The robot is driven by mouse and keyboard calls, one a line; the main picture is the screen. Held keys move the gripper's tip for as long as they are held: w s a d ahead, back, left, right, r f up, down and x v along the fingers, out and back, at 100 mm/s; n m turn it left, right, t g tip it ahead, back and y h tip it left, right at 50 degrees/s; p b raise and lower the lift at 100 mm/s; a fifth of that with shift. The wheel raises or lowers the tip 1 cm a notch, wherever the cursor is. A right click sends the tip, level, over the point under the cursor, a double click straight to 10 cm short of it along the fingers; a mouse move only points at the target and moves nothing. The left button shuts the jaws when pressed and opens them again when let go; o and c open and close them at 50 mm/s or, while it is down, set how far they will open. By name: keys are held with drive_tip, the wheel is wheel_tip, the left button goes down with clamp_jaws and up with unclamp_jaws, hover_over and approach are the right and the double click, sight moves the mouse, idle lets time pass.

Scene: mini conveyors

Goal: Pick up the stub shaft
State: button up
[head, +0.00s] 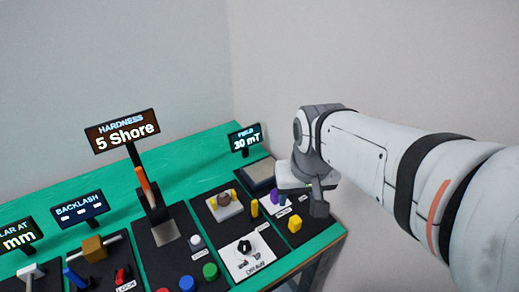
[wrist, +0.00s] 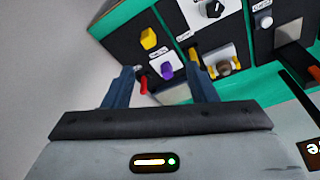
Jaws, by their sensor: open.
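I cannot tell for sure which small part is the stub shaft. On the right-hand black panel lie a purple part (head: 275,197) and a yellow block (head: 295,223); a small upright yellow piece (head: 254,207) stands left of them. In the wrist view the purple part (wrist: 166,71) shows between my finger lines, with the yellow block (wrist: 148,38) above it and a small red piece (wrist: 143,85) close to the left finger. My gripper (head: 318,207) is open and empty over the right end of the bench; its fingers (wrist: 162,72) also show in the wrist view.
A white cradle holds a brown round part (head: 222,198). A white plate with a black knob (head: 245,247) lies in front. A grey-topped tray (head: 262,176) and the FIELD display (head: 244,139) are behind. The HARDNESS display (head: 122,130) stands on a post at left.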

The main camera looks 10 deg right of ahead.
sight(276, 196)
drive_tip(key=w+f+m+g+b, duration=0.1)
drive_tip(key=w+f+b, duration=0.1)
drive_tip(key=w+f, duration=0.2)
drive_tip(key=w+f+m+b, duration=0.1)
drive_tip(key=w+f+b, duration=0.1)
drive_tip(key=w, duration=0.5)
drive_tip(key=w+f+m+g+b, duration=0.1)
drive_tip(key=w+f+b, duration=0.1)
drive_tip(key=w+f, duration=0.3)
drive_tip(key=shift+w+f+m+g, duration=0.3)
drive_tip(key=shift+w+f, duration=0.25)
drive_tip(key=shift+f, duration=0.25)
drive_tip(key=f, duration=0.6)
drive_tip(key=shift+w+a+f, duration=0.1)
drive_tip(key=shift+w+f, duration=0.1)
drive_tip(key=shift+w, duration=0.15)
drive_tip(key=shift+s+f, duration=0.1)
drive_tip(key=shift+f, duration=0.25)
clamp_jaws()
drive_tip(key=shift+r, duration=0.1)
